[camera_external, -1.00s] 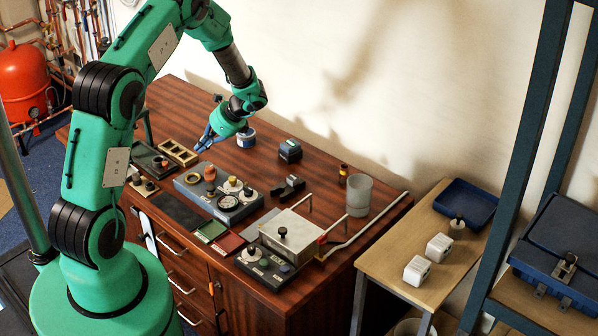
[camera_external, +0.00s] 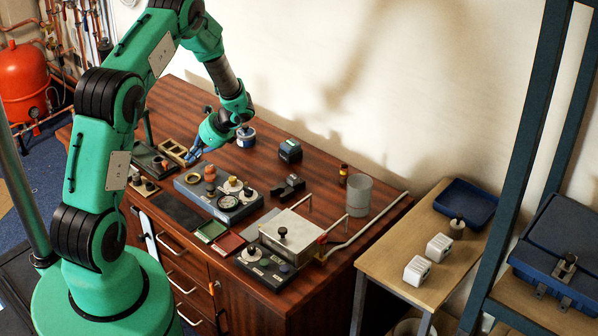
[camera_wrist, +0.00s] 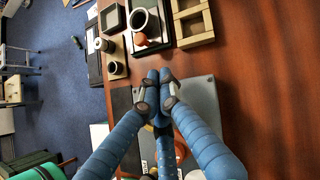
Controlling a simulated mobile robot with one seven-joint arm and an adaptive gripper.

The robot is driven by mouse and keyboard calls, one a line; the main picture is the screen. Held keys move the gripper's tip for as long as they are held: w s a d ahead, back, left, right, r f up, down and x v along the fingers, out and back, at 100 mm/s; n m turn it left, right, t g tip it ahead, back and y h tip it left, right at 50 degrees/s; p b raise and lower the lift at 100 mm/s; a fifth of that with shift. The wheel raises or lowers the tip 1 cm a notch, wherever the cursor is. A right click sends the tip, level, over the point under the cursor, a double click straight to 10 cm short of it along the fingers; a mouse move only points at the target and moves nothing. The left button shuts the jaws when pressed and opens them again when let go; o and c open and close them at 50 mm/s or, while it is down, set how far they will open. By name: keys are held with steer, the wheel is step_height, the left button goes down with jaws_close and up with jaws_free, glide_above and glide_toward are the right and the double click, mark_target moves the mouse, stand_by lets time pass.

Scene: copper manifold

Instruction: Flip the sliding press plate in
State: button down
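No part is clearly marked as the sliding press plate. A silver block with a black knob (camera_external: 296,227) stands at the bench's front right; I cannot tell which holds the plate. My gripper (camera_external: 190,158) is low over the bench, just right of the dark fixture and by the brass frame. In the wrist view its blue fingertips (camera_wrist: 159,76) are together, with nothing seen between them.
A brass two-opening frame (camera_external: 179,152) sits beside the fixture. A grey block with dials and knobs (camera_external: 190,188) lies nearer the bench front, partly under my fingers in the wrist view. A frosted cup (camera_external: 359,196) stands at right.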

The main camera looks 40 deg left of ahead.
mark_target(169, 169)
steer(key=a+f, duration=0.1)
steer(key=s+a+f, duration=0.1)
steer(key=a, duration=0.1)
steer(key=s+a+f+b, duration=0.1)
steer(key=shift+s+a+f, duration=0.15)
steer(key=shift+a, duration=0.05)
steer(key=shift+s+a+f, duration=0.1)
steer(key=shift+s+a, duration=0.2)
steer(key=shift+a, duration=0.3)
steer(key=shift+a, duration=0.1)
steer(key=a, duration=1.3)
steer(key=shift+a, duration=0.2)
steer(key=shift+d, duration=0.1)
